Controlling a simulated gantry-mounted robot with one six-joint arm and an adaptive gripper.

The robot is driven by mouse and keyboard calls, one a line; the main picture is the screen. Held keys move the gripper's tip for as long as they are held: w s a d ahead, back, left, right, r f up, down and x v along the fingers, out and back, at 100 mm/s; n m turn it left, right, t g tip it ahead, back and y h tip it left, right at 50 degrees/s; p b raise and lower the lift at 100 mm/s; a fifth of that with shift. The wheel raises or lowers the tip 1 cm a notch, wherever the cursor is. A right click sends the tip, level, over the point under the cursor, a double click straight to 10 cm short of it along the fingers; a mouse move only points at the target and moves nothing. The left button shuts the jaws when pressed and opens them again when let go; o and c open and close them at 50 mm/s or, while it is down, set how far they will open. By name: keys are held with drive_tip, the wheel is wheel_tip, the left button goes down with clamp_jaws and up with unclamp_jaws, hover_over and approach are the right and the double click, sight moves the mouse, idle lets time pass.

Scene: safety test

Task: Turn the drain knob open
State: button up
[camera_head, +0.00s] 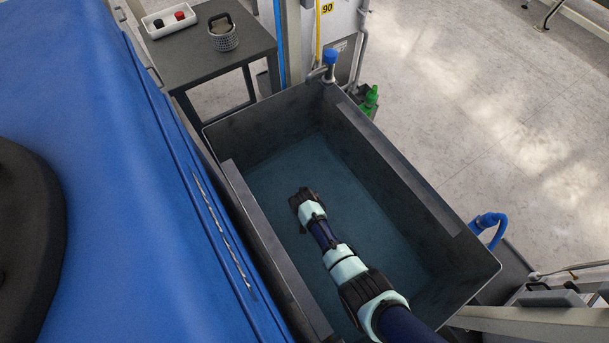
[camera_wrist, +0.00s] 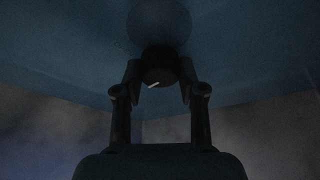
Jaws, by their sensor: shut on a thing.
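The drain knob (camera_wrist: 157,66) is dark and round with a short white mark, which lies slanted, close to level, in the wrist view. Behind it is a round, slightly paler disc (camera_wrist: 158,22) on the blue surface. My gripper (camera_wrist: 159,82) has its two fingers on either side of the knob and is shut on it. In the head view my gripper (camera_head: 299,197) is down inside the dark tank (camera_head: 408,186), over the blue bottom. The knob is hidden there beneath my gripper.
The tank's walls stand around my arm on all sides.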

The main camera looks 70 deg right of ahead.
drive_tip(key=shift+m+g+b, duration=0.35)
drive_tip(key=shift+m+g, duration=0.05)
drive_tip(key=shift+m, duration=0.8)
drive_tip(key=o, duration=1.1)
drive_tip(key=shift+a, duration=0.1)
drive_tip(key=shift+o, duration=0.2)
drive_tip(key=v, duration=1.2)
drive_tip(key=shift+w, duration=0.15)
